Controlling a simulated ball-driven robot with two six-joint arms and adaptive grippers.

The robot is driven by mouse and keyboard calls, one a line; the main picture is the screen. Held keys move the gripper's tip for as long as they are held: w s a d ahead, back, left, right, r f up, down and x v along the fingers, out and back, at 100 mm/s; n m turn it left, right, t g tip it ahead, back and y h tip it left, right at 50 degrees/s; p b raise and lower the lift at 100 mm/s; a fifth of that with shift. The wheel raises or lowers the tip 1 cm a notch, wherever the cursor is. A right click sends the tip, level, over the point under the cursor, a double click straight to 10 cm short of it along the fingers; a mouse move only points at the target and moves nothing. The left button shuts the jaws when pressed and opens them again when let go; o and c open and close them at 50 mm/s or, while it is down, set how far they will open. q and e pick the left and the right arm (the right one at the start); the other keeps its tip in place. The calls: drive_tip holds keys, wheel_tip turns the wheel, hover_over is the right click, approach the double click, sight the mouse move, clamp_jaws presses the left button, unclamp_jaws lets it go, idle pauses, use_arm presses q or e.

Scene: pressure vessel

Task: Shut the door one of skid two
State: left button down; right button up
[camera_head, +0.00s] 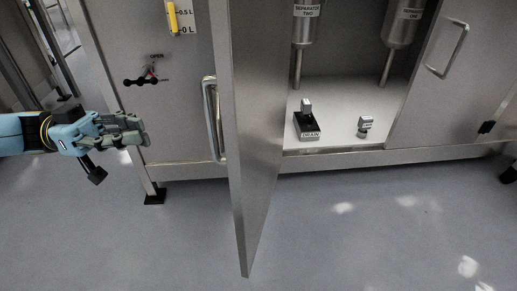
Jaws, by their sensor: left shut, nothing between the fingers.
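A grey metal cabinet door (246,130) stands swung open toward me in the middle of the head view, seen nearly edge-on. A bar handle (212,118) shows on its left side. My left gripper (143,131) is shut and empty, at the left in front of the cabinet's left panel, apart from the door and its handle. The cabinet's open bay (345,105) shows to the right of the door. No label naming the door or the skid is readable. My right gripper is not in view.
Inside the bay are two separators (305,30) (401,25), a black drain block (306,125) and a small grey fitting (365,124). Another door with a bar handle (447,50) is at the right. A level gauge (173,18) is at upper left. The grey floor (350,225) in front is clear.

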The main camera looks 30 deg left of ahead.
sight(211, 124)
use_arm(q)
drive_tip(key=shift+m+g+y, duration=0.6)
drive_tip(key=shift+m+g, duration=0.1)
drive_tip(key=shift+g, duration=0.1)
drive_tip(key=shift+w+d+r+b, duration=0.35)
drive_tip(key=shift+w+d+b, duration=0.5)
drive_tip(key=shift+d, duration=1.1)
drive_tip(key=shift+w+d+r+b, duration=0.35)
drive_tip(key=shift+w+d+b, duration=0.45)
drive_tip(key=shift+d, duration=1.1)
drive_tip(key=shift+w+d+r+b, duration=0.35)
drive_tip(key=shift+w+d+b, duration=0.5)
drive_tip(key=shift+d, duration=1.1)
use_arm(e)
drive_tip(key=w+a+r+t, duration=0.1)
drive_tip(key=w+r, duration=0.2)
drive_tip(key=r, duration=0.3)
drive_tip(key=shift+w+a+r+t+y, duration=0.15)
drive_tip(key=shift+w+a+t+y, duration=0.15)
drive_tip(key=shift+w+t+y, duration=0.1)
use_arm(q)
drive_tip(key=shift+w, duration=0.1)
